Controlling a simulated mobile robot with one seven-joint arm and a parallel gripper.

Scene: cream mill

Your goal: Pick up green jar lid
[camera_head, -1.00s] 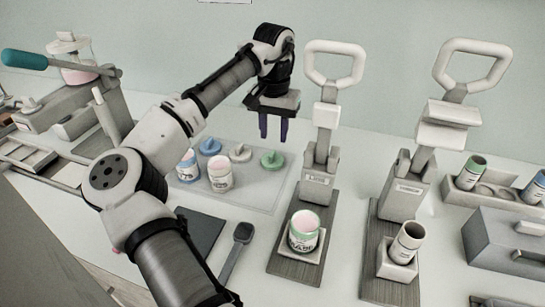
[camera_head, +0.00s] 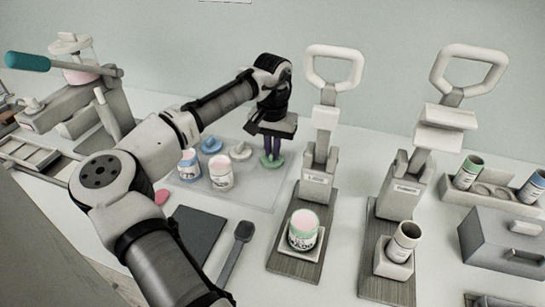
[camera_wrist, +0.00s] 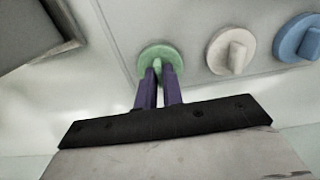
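The green jar lid (camera_head: 277,164) lies on the thin clear tray (camera_head: 250,192), at its right back part. It also shows in the wrist view (camera_wrist: 157,52) as a round disc with a raised knob. My gripper (camera_head: 272,158) points down at the lid. In the wrist view, its two purple fingers (camera_wrist: 160,70) are close together with the knob between their tips. They look shut on the knob. The fingers hide part of the lid. I see no clear gap between the lid and the tray.
A white lid (camera_head: 241,150) and a blue lid (camera_head: 211,146) lie left of the green one. Two jars (camera_head: 221,172) stand in front of them. A press with a tall handle (camera_head: 318,155) stands close on the right. Free air is above the tray.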

